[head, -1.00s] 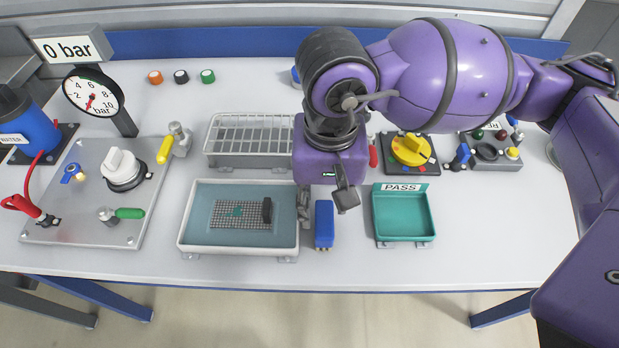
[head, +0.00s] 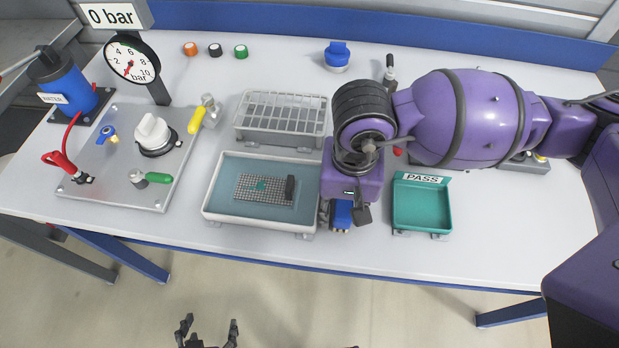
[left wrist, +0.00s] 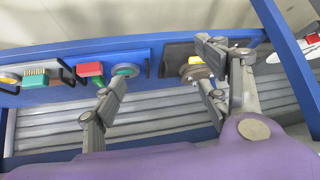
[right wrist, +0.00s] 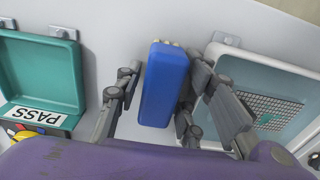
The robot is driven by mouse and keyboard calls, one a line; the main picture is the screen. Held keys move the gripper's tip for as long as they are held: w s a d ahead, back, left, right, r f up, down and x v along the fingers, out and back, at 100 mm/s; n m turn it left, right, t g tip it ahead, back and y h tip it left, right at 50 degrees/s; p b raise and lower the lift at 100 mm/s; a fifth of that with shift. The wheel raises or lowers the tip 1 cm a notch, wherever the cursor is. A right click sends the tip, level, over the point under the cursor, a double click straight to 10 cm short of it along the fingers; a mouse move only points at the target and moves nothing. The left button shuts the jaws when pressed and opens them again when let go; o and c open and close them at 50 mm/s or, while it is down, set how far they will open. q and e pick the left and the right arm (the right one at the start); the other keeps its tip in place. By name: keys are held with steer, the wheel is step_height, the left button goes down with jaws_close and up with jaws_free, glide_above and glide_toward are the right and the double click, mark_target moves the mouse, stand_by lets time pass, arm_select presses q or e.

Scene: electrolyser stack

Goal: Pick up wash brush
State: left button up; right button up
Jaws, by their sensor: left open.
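The blue wash brush (head: 341,215) lies on the table between the wide grey-white tray and the green PASS tray. In the right wrist view the brush (right wrist: 165,85) shows between my right gripper's fingers (right wrist: 160,95), with narrow gaps at its sides and pale bristle ends at the top. My right gripper (head: 344,212) is open around it, and hides part of it in the head view. My left gripper (head: 207,328) is open and empty in front of the table. It also shows open in the left wrist view (left wrist: 160,95).
The tray (head: 212,205) holding a mesh piece stands close left of the brush. The PASS tray (head: 422,208) is close right. A wire rack (head: 281,120) stands behind. The table's front strip is clear.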

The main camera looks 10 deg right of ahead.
arm_select(q)
steer(key=shift+s+f, duration=0.15)
steer(key=shift+f, duration=0.05)
arm_select(e)
jaws_close()
